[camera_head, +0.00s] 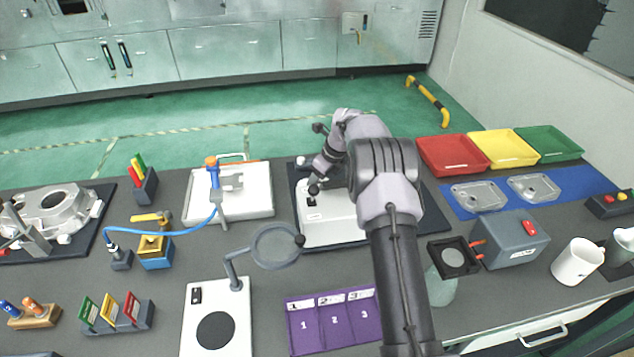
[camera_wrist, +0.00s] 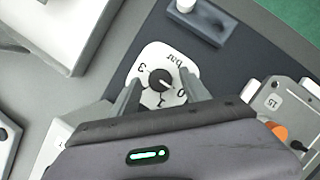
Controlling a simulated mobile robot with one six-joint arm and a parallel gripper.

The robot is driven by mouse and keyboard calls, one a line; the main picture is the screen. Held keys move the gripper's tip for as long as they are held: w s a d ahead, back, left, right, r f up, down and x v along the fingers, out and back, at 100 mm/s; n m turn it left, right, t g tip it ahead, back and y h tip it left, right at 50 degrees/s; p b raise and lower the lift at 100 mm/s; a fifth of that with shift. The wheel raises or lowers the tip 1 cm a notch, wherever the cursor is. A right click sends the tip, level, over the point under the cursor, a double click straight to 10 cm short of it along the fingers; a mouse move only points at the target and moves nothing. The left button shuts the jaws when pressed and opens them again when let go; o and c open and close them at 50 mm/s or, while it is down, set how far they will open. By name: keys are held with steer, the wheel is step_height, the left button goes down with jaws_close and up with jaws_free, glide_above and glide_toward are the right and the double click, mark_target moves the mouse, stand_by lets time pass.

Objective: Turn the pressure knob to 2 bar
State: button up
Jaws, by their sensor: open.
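The pressure knob (camera_wrist: 160,80) is a small black dial knob on a white plate (camera_wrist: 151,57) marked "bar". In the wrist view I read 3, 0 and 1 around it; the 2 is not clear and may be hidden by a finger. The knob's mark appears to point toward the 0, but it is small. My gripper (camera_wrist: 161,86) is open, with one grey finger on each side of the knob. I cannot tell whether the fingers touch it. In the head view my gripper (camera_head: 322,168) is over the white fixture (camera_head: 330,228), and the dial is not clear there.
A white board with a blue clamp-like tool (camera_head: 214,180) stands left of the fixture. A magnifier (camera_head: 275,246) stands in front, beside a purple numbered mat (camera_head: 304,336). A grey box with a red switch (camera_head: 513,242) is at the right. Coloured trays (camera_head: 452,153) lie at the back right.

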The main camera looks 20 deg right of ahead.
steer(key=shift+f, duration=0.1)
jaws_close()
steer(key=shift+m, duration=0.3)
steer(key=m+h, duration=0.1)
steer(key=m, duration=0.3)
steer(key=shift+a+m+t+h, duration=0.2)
steer(key=shift+m+t+h, duration=0.1)
steer(key=shift+t+h, duration=0.1)
steer(key=shift+f+m+h, duration=0.1)
steer(key=shift+m+h, duration=0.2)
steer(key=shift+m, duration=0.5)
steer(key=b, duration=0.2)
steer(key=m+b, duration=0.1)
steer(key=b, duration=0.1)
steer(key=shift+a+f+m+h, duration=0.1)
steer(key=shift+f+m+h, duration=0.2)
steer(key=shift+h, duration=0.1)
steer(key=b, duration=0.2)
steer(key=shift+m+b, duration=0.4)
steer(key=shift+r+b, duration=0.35)
steer(key=shift+b, duration=0.25)
